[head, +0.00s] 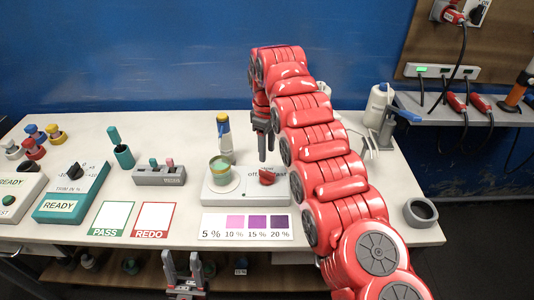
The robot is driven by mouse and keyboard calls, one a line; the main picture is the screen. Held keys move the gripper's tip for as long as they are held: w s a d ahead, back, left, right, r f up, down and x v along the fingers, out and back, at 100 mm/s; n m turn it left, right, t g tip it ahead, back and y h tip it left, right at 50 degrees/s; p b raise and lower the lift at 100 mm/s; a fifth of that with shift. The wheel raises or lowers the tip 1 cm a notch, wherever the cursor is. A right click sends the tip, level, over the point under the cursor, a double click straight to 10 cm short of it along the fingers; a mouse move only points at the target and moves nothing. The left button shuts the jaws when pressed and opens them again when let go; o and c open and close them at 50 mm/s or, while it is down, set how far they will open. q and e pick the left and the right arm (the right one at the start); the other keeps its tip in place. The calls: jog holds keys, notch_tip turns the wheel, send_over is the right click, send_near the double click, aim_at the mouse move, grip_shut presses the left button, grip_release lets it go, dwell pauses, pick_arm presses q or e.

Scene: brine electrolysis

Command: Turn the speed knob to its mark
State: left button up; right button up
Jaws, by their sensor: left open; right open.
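The red speed knob (267,177) sits on the right part of a white stirrer (245,197). Lettering behind it reads "off" and "fast", partly covered by my arm. The knob's mark is too small to make out. My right gripper (265,155) points down just behind and above the knob, open and apart from it as far as I can tell. My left gripper (186,275) is open and empty in front of the table's front edge. A small cup with greenish contents (221,172) stands on the stirrer's left plate.
A bottle (225,140) stands behind the stirrer. A colour card (245,227) lies in front. A grey rack (160,174) and a teal tester (72,192) stand left. A grey ring (420,212) is at the right edge. My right arm covers the table right of the stirrer.

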notch_tip(320, 180, up, 8)
jog(key=p, duration=0.6)
jog(key=shift+f, duration=0.2)
